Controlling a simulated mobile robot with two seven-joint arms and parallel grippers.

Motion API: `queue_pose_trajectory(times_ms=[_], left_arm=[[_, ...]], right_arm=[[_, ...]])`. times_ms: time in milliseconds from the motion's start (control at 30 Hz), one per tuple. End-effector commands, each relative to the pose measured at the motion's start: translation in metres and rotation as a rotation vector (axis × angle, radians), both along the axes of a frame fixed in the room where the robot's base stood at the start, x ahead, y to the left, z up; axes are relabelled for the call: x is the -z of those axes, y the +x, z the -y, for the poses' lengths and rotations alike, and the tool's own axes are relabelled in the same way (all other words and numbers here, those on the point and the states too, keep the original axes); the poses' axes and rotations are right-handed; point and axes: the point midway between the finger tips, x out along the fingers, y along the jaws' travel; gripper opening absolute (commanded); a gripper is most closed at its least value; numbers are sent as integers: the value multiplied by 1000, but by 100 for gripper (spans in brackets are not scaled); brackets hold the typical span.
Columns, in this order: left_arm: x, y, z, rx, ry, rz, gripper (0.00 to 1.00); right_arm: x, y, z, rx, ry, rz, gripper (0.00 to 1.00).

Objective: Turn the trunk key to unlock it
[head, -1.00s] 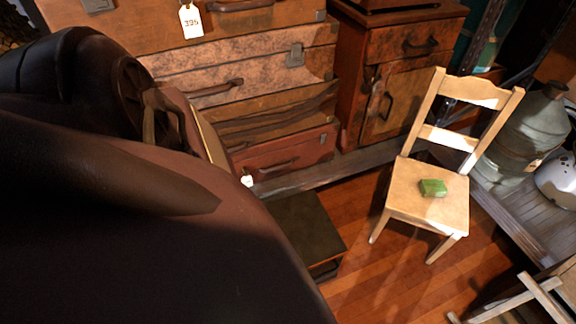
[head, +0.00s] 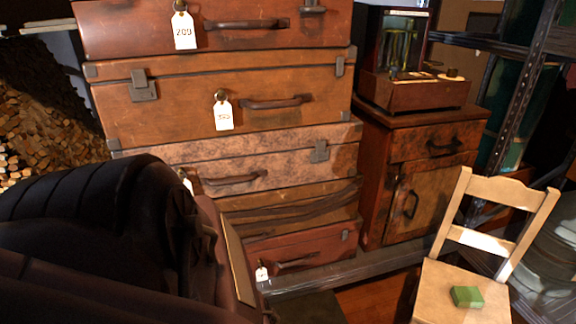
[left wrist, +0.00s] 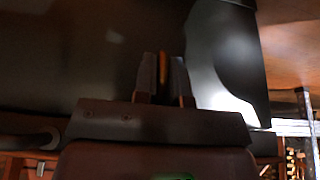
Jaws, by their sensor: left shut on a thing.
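My left gripper (left wrist: 163,80) shows in the left wrist view, with its two dark fingers pressed close together. A thin brass-orange sliver (left wrist: 162,68) shows between them and looks like the trunk key, seen edge-on. A large dark, blurred surface (left wrist: 80,50) fills the view behind the fingers. I cannot tell if it is the trunk, and no keyhole is visible. In the head view neither gripper can be seen. Large dark shapes cover the lower left there and hide what lies behind them.
A stack of brown suitcases (head: 200,98) with white tags fills the middle of the head view. A wooden cabinet (head: 434,190) stands right of it. A pale wooden chair (head: 440,290) with a green block (head: 467,297) on its seat is at lower right. Metal shelving (head: 510,100) stands behind.

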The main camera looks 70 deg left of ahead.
Motion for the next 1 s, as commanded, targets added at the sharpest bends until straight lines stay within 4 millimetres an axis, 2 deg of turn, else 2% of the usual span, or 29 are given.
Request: queue_pose_trajectory(times_ms=[367,667,1000], left_arm=[[1,0,0,-1,4,-62,0],[3,0,1,0,18,-255,0],[3,1,1,0,37,-490,0]], right_arm=[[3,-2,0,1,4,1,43],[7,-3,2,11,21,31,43],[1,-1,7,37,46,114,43]])
